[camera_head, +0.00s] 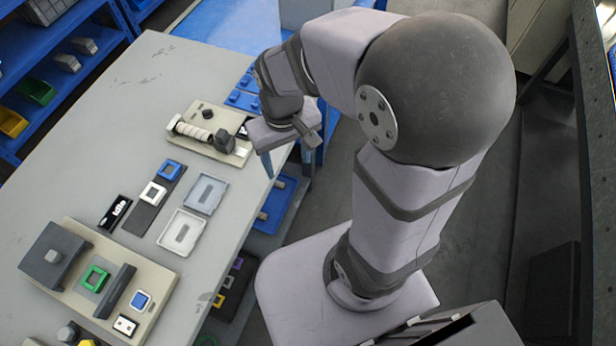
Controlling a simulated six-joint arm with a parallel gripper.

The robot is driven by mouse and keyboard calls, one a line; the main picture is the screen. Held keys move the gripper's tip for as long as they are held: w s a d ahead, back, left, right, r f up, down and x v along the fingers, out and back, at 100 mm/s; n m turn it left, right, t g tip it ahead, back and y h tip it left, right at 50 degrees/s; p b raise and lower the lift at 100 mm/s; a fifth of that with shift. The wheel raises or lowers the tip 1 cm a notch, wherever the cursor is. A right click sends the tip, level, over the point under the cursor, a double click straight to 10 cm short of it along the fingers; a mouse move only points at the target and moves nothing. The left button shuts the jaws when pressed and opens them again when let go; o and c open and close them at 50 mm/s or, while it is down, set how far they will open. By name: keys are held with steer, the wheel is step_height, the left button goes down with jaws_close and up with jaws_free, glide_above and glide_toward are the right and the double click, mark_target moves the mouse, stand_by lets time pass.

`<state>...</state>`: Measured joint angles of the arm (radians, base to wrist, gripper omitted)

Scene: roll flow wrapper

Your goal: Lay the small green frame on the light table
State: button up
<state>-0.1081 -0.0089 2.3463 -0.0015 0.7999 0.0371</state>
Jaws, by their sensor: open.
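The small green frame (95,278) is a square ring with an open middle. It lies flat on a beige board (152,270) at the lower left, between a dark grey block (54,254) and a dark upright bar (117,291). The board rests on the light grey table (90,150). My gripper (268,165) is open and points down near the table's right edge, well up and to the right of the green frame. Only part of its fingers shows, and nothing is seen between them.
A blue frame (169,169) and a white frame (152,194) lie on a dark strip. Two shallow trays, grey (205,193) and white (182,234), lie right of it. A roller fixture (205,133) stands near my gripper. The table's upper left is clear.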

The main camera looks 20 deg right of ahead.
steer(key=s+d+f, duration=0.2)
steer(key=s+d, duration=0.1)
steer(key=s, duration=0.2)
steer(key=shift+s+m, duration=0.2)
steer(key=shift+m, duration=0.2)
stand_by(1.0)
